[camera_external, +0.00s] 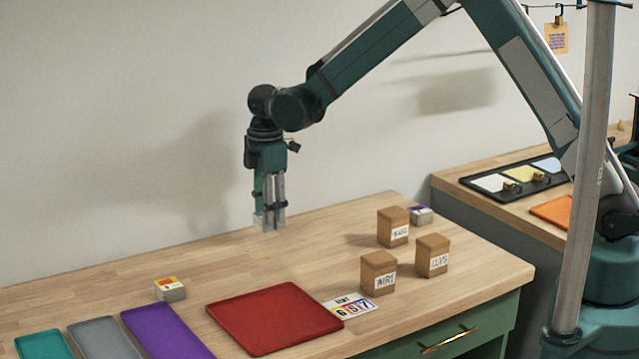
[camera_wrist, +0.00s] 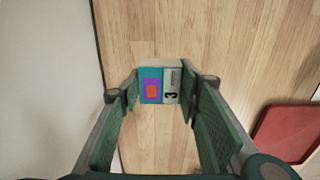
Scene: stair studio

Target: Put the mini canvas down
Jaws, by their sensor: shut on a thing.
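My gripper (camera_external: 270,208) points straight down over the back part of the wooden table (camera_external: 250,262). It is shut on a mini canvas (camera_external: 259,221), a small pale block. In the wrist view the mini canvas (camera_wrist: 160,84) sits between the fingertips (camera_wrist: 160,98). Its face shows teal, purple and orange squares and a pale strip with a dark "3". The mini canvas appears to be above the tabletop, with its exact height unclear. Two similar small blocks stand on the table, one (camera_external: 170,289) at left and one (camera_external: 421,215) at back right.
A red tray (camera_external: 273,318) lies at front centre, beside a numbered card (camera_external: 350,306). Three labelled brown boxes (camera_external: 379,272) (camera_external: 393,228) (camera_external: 432,256) stand at right. Purple (camera_external: 165,332), grey (camera_external: 103,340) and teal (camera_external: 43,346) mats lie at front left.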

